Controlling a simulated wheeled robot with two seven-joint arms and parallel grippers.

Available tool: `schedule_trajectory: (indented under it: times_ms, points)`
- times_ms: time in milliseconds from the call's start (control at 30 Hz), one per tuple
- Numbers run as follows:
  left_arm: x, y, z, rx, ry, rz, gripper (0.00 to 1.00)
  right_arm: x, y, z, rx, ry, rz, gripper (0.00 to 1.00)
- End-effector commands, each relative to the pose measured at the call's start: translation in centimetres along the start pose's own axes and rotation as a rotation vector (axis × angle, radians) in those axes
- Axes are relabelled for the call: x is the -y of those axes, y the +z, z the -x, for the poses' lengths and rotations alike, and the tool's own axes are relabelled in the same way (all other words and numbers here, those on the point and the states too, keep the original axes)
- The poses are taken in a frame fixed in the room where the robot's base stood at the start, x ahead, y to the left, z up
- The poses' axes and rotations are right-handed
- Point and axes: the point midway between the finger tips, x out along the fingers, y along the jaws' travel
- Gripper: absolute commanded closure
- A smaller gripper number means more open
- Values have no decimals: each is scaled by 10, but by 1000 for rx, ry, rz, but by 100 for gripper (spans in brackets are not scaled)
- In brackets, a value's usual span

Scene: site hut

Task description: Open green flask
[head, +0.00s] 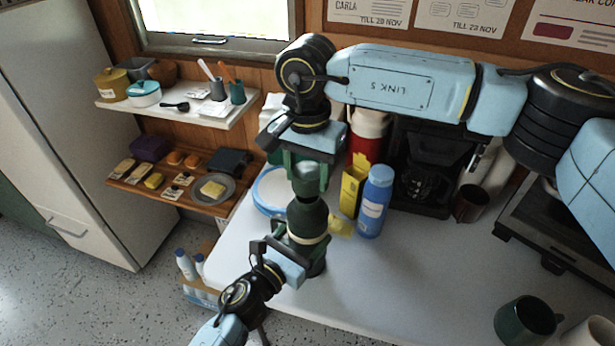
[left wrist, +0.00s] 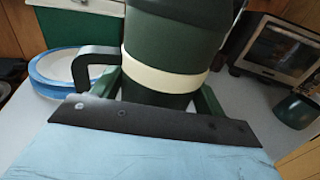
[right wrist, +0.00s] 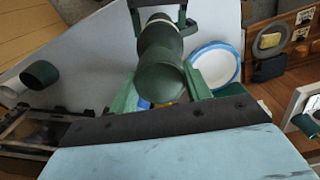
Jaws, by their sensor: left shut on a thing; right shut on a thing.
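The green flask (head: 308,218) stands upright at the front left of the white table, with a cream band round its body. My left gripper (head: 296,246) is shut on the flask's body near the band, beside its handle. In the left wrist view the flask (left wrist: 165,55) fills the middle, with the black handle (left wrist: 82,68) to the left. My right gripper (head: 310,180) comes from above and is shut on the flask's green lid (head: 311,173). The lid also shows between the fingers in the right wrist view (right wrist: 160,82). Whether the lid is loose is unclear.
A blue bottle (head: 375,203), a yellow box (head: 351,190) and a red flask (head: 368,135) stand close to the right. A blue-rimmed plate (head: 262,195) is behind left. A coffee machine (head: 428,165) is at the back. Mugs (head: 525,322) stand front right; the middle table is clear.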

Motion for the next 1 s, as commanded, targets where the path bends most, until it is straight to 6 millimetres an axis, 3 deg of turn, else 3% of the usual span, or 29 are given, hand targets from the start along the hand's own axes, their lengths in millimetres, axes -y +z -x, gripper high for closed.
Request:
schedule_trajectory:
  times_ms: [133,367,400,567,867,1000]
  points:
    - [0,-2,1,-3,1,0,91,0,0,19,-1,-2,0,79]
    - [0,-2,1,-3,0,0,91,0,0,22,0,0,0,79]
    - [0,-2,1,-3,1,0,24,0,0,22,0,0,0,79]
    - [0,-1,0,-2,0,0,3,0,0,22,0,0,0,79]
    - [0,0,1,-1,1,0,2,0,0,22,0,0,0,79]
    - [0,-2,11,-3,1,-1,2,0,0,22,0,0,0,79]
